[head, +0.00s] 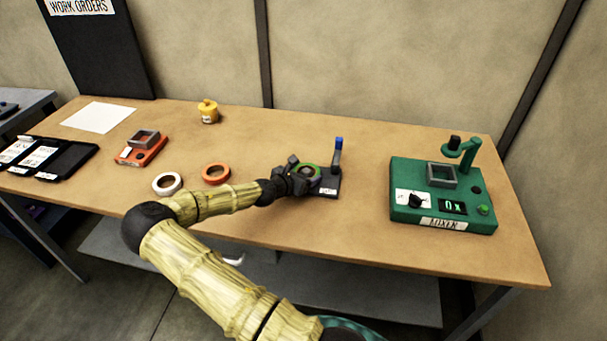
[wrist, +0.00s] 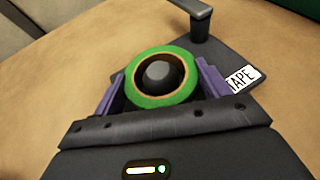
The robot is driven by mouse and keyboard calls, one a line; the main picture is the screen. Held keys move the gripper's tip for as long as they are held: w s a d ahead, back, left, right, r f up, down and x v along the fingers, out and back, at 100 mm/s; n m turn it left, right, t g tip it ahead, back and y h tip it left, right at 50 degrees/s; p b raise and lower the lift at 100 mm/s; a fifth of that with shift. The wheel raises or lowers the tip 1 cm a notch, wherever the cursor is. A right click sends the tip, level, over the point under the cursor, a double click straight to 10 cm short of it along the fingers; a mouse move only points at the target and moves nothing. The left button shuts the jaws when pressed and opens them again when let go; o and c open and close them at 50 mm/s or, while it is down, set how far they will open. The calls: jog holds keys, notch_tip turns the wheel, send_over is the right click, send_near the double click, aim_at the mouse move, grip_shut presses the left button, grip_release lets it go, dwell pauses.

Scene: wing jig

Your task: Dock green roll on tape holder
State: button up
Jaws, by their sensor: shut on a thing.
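The green roll (wrist: 182,93) is a ring of green tape with a tan core. My gripper (wrist: 163,95) is shut on it, with one purple finger at each side. The dark tape holder (wrist: 221,70) has a flat base with a TAPE label and an upright post. In the wrist view a dark round peg shows through the roll's hole; whether the roll rests on the base cannot be told. In the head view my gripper (head: 306,174) holds the green roll (head: 316,167) over the left part of the tape holder (head: 329,187), whose post has a blue top.
An orange roll (head: 216,173) and a white roll (head: 168,184) lie left of my gripper. A green mixer (head: 443,208) stands to the right. A red device (head: 140,150), a yellow container (head: 208,111) and dark trays (head: 68,160) are farther left. Bare table lies between holder and mixer.

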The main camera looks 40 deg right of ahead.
jog(key=o, duration=0.7)
jog(key=shift+a+r, duration=0.1)
jog(key=shift+p+v, duration=2.45)
jog(key=shift+v, duration=2.65)
jog(key=shift+s+a, duration=0.1)
jog(key=shift+a, duration=0.2)
